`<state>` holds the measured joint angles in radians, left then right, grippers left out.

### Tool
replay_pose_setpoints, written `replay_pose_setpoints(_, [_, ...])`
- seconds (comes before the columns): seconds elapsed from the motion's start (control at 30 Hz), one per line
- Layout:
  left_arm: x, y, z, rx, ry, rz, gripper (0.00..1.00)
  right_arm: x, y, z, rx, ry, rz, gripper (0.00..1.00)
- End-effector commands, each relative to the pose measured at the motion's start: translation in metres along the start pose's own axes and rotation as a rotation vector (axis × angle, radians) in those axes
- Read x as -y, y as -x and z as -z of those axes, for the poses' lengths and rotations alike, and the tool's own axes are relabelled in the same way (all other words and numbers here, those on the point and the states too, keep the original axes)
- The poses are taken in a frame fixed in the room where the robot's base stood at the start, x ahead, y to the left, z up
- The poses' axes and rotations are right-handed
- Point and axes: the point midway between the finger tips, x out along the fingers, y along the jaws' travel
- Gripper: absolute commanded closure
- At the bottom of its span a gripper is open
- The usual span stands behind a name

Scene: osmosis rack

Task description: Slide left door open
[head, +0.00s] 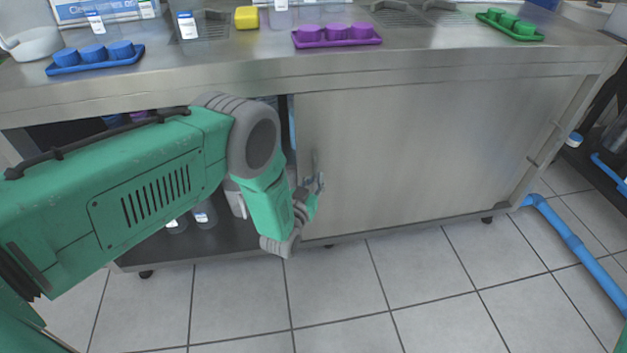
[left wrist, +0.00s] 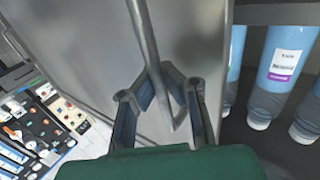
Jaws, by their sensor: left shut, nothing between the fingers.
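The steel cabinet's door panel (head: 420,150) covers the middle and right of the front. The left part of the front is open, showing the inside. A vertical bar handle (head: 316,163) stands near the panel's left edge; it also shows in the left wrist view (left wrist: 143,32). My left gripper (head: 312,186) is at the lower part of this handle. In the left wrist view its fingers (left wrist: 165,68) are shut, with the handle's lower end overlapping them. I cannot tell whether they touch it. My right gripper is not in view.
Blue-tinted bottles (left wrist: 285,60) stand inside the open left part. On the counter are a blue tray (head: 95,65), a purple tray (head: 337,42) and a green tray (head: 510,33) with cups. A blue pipe (head: 570,238) lies on the tiled floor at right.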

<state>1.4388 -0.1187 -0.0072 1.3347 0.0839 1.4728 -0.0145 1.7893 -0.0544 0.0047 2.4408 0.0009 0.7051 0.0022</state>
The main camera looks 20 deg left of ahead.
Motion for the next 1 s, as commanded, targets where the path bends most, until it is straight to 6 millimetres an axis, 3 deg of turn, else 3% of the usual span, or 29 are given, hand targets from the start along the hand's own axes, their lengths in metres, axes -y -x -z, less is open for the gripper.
replay_pose_setpoints(0.03, [-0.009,0.005,-0.006,0.014,0.008,-0.014,1.00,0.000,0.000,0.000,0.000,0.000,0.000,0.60])
replay_pose_setpoints(0.37, [-0.009,0.005,-0.007,0.015,0.008,-0.014,1.00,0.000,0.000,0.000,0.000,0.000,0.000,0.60])
replay_pose_setpoints(0.4, [-0.010,0.005,-0.007,0.015,0.008,-0.014,0.97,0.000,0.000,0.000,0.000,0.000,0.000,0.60])
replay_pose_setpoints(0.5, [-0.009,0.005,-0.006,0.014,0.006,-0.013,0.69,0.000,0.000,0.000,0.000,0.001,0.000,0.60])
replay_pose_setpoints(0.83, [-0.004,0.003,-0.003,0.007,0.003,-0.006,0.69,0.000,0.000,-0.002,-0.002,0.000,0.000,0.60])
replay_pose_setpoints(1.0, [-0.004,0.022,-0.003,0.008,0.003,-0.006,0.69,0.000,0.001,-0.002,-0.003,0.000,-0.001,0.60])
